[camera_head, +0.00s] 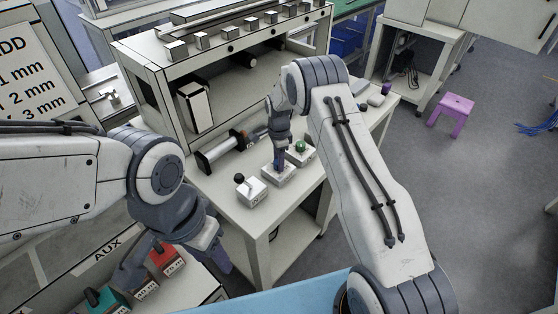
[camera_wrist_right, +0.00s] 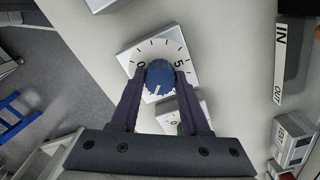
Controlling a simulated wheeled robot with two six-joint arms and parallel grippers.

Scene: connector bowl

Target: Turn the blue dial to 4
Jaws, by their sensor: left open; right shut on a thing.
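The blue dial (camera_wrist_right: 160,77) sits on a white square plate (camera_wrist_right: 134,60) with a tick scale, a 0 on its left and a 5 on its right. A small white mark shows on the dial's lower side in the right wrist view; the number it points to is unclear. My right gripper (camera_wrist_right: 159,84) is shut on the dial, one finger on each side. In the head view my right gripper (camera_head: 279,165) reaches down onto the dial's white box (camera_head: 279,178), and the dial is mostly hidden. My left gripper (camera_head: 180,260) is open and empty at the lower left.
A box with a black-knobbed lever (camera_head: 250,190) and a box with a green knob (camera_head: 300,147) flank the dial box closely. Red (camera_head: 166,258) and teal (camera_head: 106,299) labelled boxes are near my left gripper.

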